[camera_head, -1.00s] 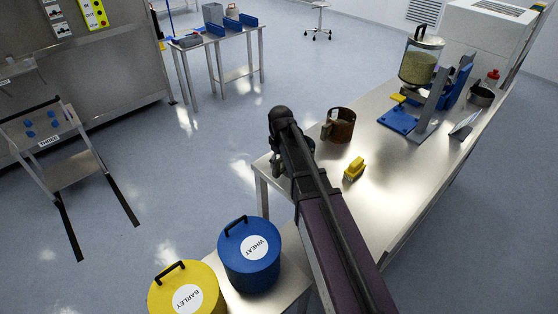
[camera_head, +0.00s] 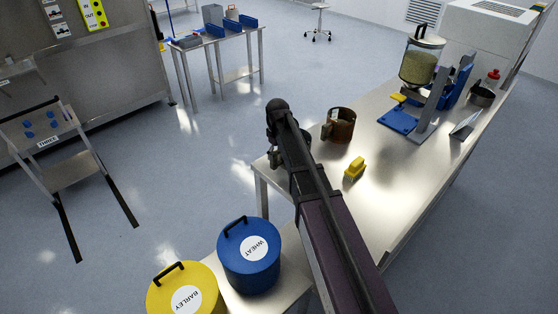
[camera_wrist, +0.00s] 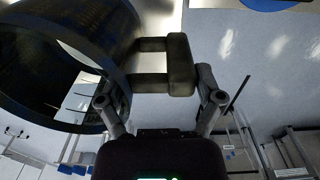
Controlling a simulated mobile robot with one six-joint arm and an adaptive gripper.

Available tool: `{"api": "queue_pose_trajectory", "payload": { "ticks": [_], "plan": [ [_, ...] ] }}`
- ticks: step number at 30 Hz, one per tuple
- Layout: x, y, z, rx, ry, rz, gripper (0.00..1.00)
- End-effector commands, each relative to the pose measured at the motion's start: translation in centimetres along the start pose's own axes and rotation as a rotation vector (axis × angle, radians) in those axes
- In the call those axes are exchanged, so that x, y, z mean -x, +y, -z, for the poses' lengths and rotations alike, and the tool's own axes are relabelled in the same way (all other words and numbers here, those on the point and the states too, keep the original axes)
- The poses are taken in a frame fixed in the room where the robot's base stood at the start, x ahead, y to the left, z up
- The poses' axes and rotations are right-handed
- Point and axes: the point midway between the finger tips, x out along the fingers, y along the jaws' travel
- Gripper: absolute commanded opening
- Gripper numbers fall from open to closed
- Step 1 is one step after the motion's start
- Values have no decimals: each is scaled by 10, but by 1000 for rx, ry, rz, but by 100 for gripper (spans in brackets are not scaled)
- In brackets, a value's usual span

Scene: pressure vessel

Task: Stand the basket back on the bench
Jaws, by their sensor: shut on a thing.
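The basket (camera_head: 342,125) is a dark brown, see-through cylinder with a block-like side handle (camera_head: 326,131). In the head view it appears upright over the far edge of the steel bench (camera_head: 400,165); whether its base touches the top I cannot tell. In the wrist view the basket (camera_wrist: 55,65) fills the upper left, with its open end and handle (camera_wrist: 180,65) close up. My gripper (camera_wrist: 160,92) has a finger on either side of the handle and is shut on it. In the head view my own arm hides most of the gripper.
A yellow brush (camera_head: 355,167) lies on the bench near the basket. A blue stand (camera_head: 400,118) with a grain-filled jar (camera_head: 419,65), a tablet (camera_head: 465,126) and a pan (camera_head: 482,96) stand farther right. Blue (camera_head: 248,262) and yellow (camera_head: 185,292) bins are in front. The bench's right front is clear.

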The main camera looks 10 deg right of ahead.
Motion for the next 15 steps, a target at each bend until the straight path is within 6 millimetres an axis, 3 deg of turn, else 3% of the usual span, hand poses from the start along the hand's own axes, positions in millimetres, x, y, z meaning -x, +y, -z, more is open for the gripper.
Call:
{"api": "queue_pose_trajectory", "payload": {
  "ticks": [6, 15],
  "plan": [
    [-23, -1, -1, 0, 0, 0, 24],
    [-30, -1, -1, 0, 0, 0, 24]
  ]
}}
